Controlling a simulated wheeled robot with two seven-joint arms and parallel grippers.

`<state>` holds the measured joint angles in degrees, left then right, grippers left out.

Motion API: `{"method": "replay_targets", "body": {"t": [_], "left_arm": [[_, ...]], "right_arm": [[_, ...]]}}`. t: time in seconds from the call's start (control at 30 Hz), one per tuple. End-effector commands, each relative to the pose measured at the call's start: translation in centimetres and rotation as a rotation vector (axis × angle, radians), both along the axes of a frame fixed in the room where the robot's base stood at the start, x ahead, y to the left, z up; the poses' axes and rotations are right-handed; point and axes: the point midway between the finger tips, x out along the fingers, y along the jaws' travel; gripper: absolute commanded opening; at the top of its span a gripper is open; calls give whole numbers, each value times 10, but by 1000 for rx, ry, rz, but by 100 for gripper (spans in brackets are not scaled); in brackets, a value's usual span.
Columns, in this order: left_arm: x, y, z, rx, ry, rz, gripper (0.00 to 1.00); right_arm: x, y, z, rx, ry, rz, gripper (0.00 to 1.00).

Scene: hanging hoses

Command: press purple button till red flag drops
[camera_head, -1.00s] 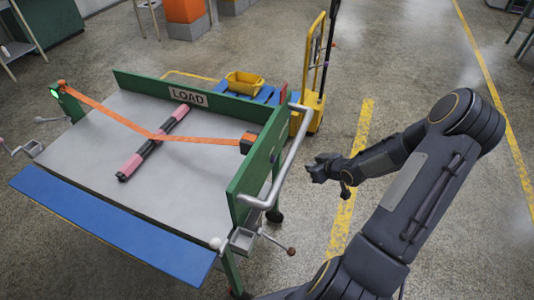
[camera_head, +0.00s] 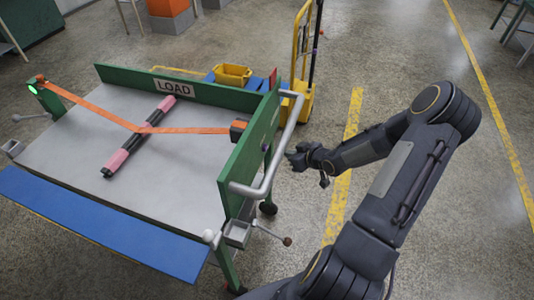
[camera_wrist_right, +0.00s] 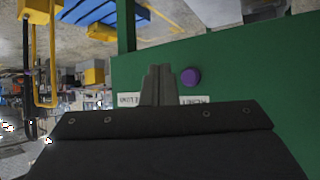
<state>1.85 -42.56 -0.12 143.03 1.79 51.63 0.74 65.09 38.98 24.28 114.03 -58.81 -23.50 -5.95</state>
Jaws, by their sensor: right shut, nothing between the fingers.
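The purple button (camera_wrist_right: 191,77) is a round knob on the green side panel (camera_wrist_right: 240,70) of the cart, seen in the right wrist view. My right gripper (camera_wrist_right: 159,72) is shut and empty, with its fingertips just left of the button in that view. A gap between fingers and button is hard to judge. In the head view my right gripper (camera_head: 298,158) is outside the cart's right panel, beside the metal handle. A small red piece, apparently the red flag (camera_head: 273,77), stands upright at the panel's back corner. My left gripper is out of view.
The grey cart top (camera_head: 90,130) carries a pink and black roll (camera_head: 140,138) under an orange strap (camera_head: 95,107). The metal handle (camera_head: 283,145) and a crank (camera_head: 272,234) stick out on the right. A yellow hand truck (camera_head: 303,65) stands behind. Floor to the right is clear.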

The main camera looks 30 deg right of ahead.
Motion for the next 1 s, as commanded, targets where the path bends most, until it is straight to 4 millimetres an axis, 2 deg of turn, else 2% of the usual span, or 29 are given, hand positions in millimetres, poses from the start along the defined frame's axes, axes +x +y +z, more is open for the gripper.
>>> {"method": "replay_targets", "body": {"t": [0.03,0.1,0.3,1.0], "left_arm": [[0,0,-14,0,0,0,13],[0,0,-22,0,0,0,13],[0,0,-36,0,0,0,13],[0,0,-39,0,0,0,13]], "right_arm": [[7,5,-6,-3,-2,5,0],[14,12,-6,-2,-2,4,0],[30,23,-3,-1,-1,1,0],[36,28,0,1,1,-1,0]]}}
